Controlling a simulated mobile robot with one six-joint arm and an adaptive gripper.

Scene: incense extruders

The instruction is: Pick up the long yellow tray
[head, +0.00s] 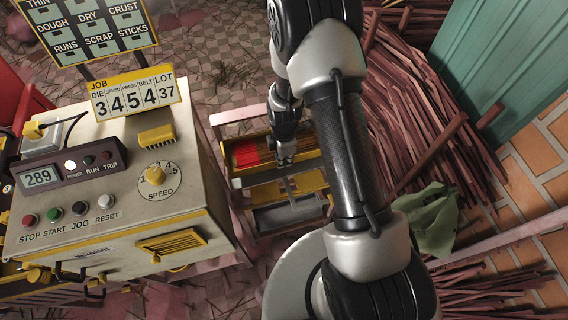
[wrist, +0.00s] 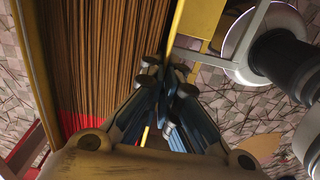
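The long yellow tray (head: 232,157) lies on a low stand left of my arm in the head view, holding sticks with a red section. In the wrist view its yellow side wall (wrist: 31,75) runs along the left of a bed of long brown sticks. My gripper (head: 284,160) is at the tray's right part, low over its edge. In the wrist view my gripper's fingertips (wrist: 166,70) are close together at the tray's near-right wall, which appears to run between them. The fingers hide part of that wall.
The extruder control cabinet (head: 110,185) stands close on the left. The stand (head: 262,222) has another level below the tray. Bundles of dark red sticks (head: 420,120) fill the right side, with a green cloth (head: 434,222) nearby. A grey-white round part (wrist: 255,45) is right of my fingers.

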